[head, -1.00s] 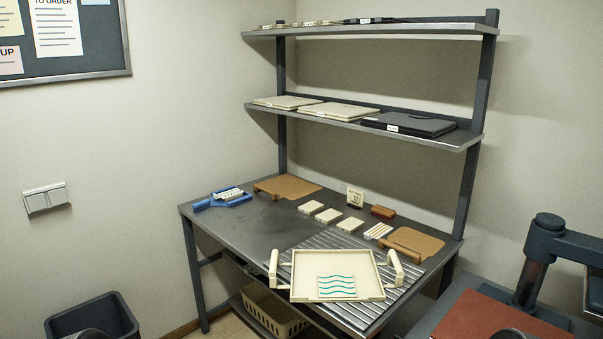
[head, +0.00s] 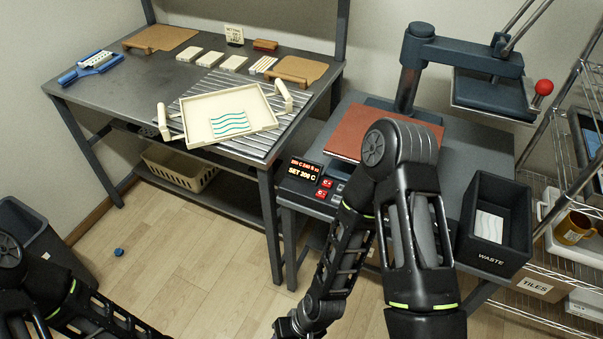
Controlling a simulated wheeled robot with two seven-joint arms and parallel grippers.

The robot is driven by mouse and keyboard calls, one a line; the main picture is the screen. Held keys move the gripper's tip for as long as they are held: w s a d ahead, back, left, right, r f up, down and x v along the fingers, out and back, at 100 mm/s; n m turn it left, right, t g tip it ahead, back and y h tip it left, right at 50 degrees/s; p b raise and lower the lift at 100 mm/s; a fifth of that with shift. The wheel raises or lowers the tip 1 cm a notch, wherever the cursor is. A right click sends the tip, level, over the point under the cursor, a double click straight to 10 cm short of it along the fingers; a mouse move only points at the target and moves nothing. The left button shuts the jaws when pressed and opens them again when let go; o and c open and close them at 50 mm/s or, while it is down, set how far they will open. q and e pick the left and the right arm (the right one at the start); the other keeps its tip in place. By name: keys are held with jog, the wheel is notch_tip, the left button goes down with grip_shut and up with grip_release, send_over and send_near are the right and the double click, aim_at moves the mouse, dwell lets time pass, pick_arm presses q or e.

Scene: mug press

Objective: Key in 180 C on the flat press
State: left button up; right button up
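The flat press (head: 429,60) stands on the grey table at the right, its dark upper plate swung aside from the red-brown lower pad (head: 348,138). Its control box shows a lit display (head: 303,171) that reads SET 200 C on the lower line; the upper line is too small to read surely. Red keys (head: 326,183) sit beside and below the display. My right arm passes in front of the pad and box and hides part of the keypad.
A cream tray (head: 190,110) with a wavy-patterned tile (head: 230,123) sits on the slatted left bench. A black waste bin (head: 493,262) holding a pale piece stands right of my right arm. A wire rack with a mug (head: 572,229) is at far right. Open floor lies between.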

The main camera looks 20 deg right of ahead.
jog(key=shift+c, duration=0.4)
grip_shut()
dwell(1.3)
